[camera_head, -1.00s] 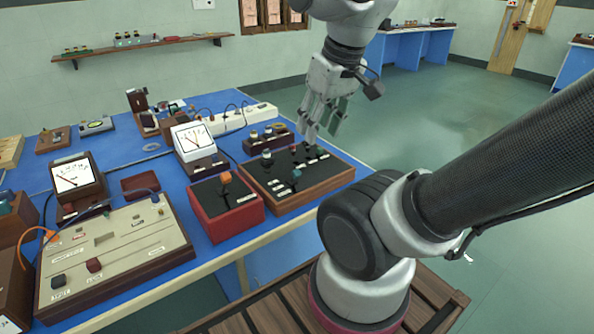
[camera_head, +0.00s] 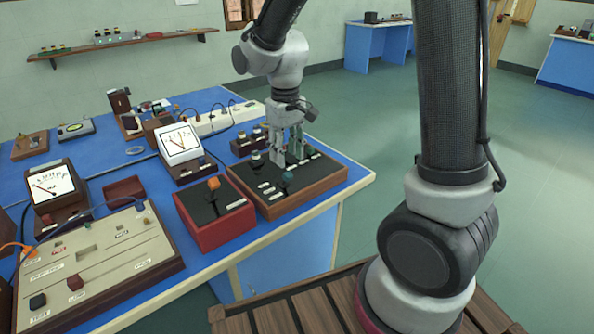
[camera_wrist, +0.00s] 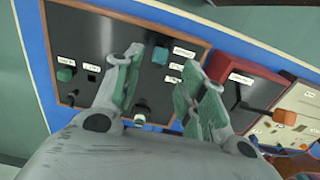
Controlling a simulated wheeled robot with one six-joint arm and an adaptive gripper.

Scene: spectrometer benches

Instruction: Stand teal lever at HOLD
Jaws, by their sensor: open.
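A lever with a teal knob (camera_head: 288,177) stands on the near part of a black panel in a wooden box (camera_head: 300,200). My gripper (camera_head: 288,156) is open, low over the far part of the same panel, fingers pointing down. White labels sit around the levers, too small to read, so I cannot tell which is HOLD.
A pale-topped lever (camera_head: 256,157) stands at the panel's left. A red box (camera_head: 213,225) with an orange-knobbed lever (camera_head: 213,184) adjoins on the left. A white meter (camera_head: 180,142) and a small wooden block with knobs (camera_head: 247,147) stand behind. Floor to the right is clear.

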